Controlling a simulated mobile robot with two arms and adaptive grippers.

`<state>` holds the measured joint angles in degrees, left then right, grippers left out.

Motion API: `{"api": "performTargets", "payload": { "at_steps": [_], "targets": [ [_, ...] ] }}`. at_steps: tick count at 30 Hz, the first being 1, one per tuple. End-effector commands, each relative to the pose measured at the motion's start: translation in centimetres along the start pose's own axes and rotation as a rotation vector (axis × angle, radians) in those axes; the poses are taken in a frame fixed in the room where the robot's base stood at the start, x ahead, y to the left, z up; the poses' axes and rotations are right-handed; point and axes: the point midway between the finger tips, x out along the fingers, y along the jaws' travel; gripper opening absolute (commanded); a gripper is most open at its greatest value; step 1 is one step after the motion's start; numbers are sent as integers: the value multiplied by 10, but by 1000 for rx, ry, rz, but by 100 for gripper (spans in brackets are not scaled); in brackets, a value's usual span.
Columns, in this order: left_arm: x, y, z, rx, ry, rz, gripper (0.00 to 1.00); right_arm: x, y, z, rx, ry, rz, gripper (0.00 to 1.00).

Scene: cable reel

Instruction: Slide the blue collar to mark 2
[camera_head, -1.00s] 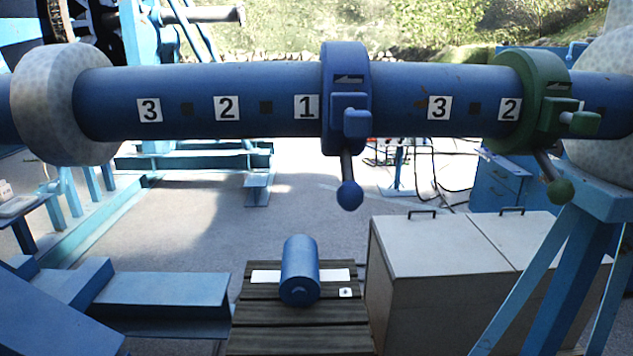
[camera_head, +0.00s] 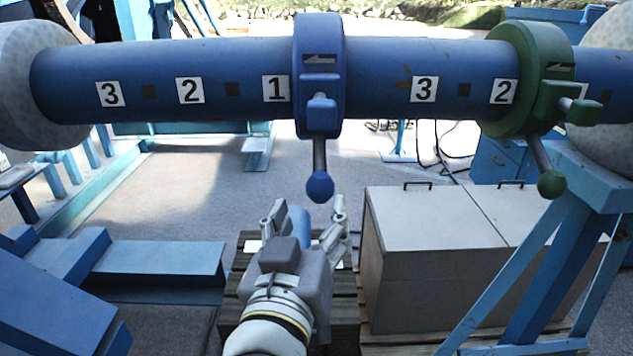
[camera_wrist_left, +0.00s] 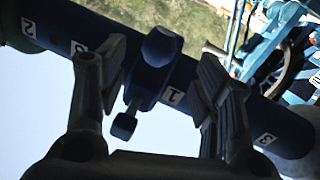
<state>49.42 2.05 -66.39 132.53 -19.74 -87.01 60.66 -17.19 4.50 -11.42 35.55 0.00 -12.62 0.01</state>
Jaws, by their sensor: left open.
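The blue collar (camera_head: 319,60) sits around the blue pipe (camera_head: 385,75), just right of the left row's mark 1 (camera_head: 275,89). The mark 2 (camera_head: 190,90) of that row lies further left, past a dark square. A rod ending in a blue ball (camera_head: 320,186) hangs from the collar. My left gripper (camera_head: 307,207) is open and empty below the collar, fingers pointing up towards the pipe. In the left wrist view, the ball (camera_wrist_left: 159,48) shows between the open fingers; contact cannot be told. My right gripper is not in view.
A green collar (camera_head: 530,75) with its own rod and ball sits by another mark 2 (camera_head: 503,92) on the right. Pale round flanges close the pipe's ends. A blue cylinder (camera_head: 319,218) stands behind my gripper; a grey cabinet (camera_head: 440,260) is at right.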

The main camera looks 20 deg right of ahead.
Motion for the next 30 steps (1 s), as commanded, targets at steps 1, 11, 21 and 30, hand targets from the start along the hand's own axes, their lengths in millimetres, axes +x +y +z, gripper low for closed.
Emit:
{"api": "performTargets", "payload": {
  "at_steps": [1, 11, 21, 30],
  "targets": [
    [10, 0, -4, 6, -1, -5, 59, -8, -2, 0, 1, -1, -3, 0],
    [65, 0, -3, 5, -1, -2, 59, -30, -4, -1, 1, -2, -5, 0],
    [82, 0, 0, 1, -1, -1, 59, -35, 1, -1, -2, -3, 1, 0],
    [82, 0, 0, 1, -1, -1, 44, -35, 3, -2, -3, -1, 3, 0]
  ]
}}
